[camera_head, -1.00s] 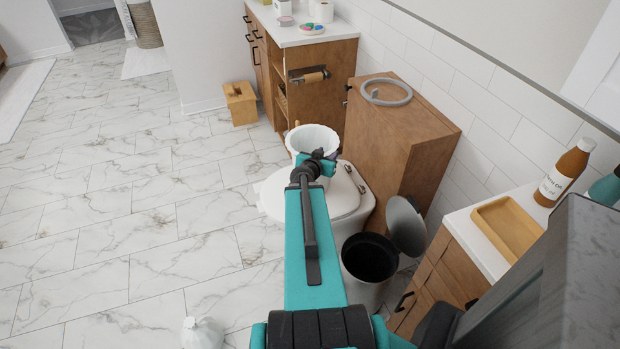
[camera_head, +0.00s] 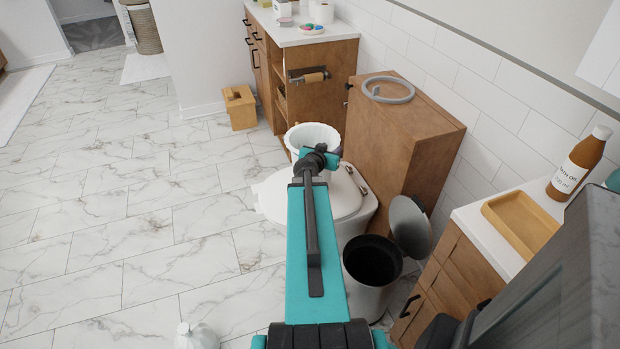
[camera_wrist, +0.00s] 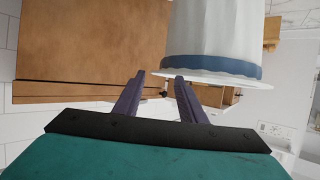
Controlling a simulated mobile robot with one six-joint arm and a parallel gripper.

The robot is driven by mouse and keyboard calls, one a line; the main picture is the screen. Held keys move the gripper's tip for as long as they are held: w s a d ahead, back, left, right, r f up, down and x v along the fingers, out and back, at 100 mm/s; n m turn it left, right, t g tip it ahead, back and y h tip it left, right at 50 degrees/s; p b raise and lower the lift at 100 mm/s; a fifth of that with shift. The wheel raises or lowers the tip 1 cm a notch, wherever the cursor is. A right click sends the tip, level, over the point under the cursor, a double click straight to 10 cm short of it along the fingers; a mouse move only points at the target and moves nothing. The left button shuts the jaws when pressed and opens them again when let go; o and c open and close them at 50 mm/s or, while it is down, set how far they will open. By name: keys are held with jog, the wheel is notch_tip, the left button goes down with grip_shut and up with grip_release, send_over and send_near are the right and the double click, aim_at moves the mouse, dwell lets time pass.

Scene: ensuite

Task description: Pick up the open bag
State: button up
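The white, ribbed, open-topped object that looks like the open bag (camera_head: 313,137) is just beyond my gripper, near the toilet. In the head view my gripper (camera_head: 333,158) partly covers the object's lower side.
The toilet (camera_head: 345,196) lies under my arm. A bin with its lid up (camera_head: 370,268) and a wooden cabinet (camera_head: 400,135) stand at right. A small white closed bag (camera_head: 197,336) lies on the floor at the bottom edge. The marble floor at left is clear.

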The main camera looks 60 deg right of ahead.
aim_at(335, 143)
jog(key=shift+x, duration=0.75)
jog(key=shift+x, duration=0.9)
jog(key=shift+p+x, duration=0.45)
jog(key=shift+x, duration=1.4)
grip_shut()
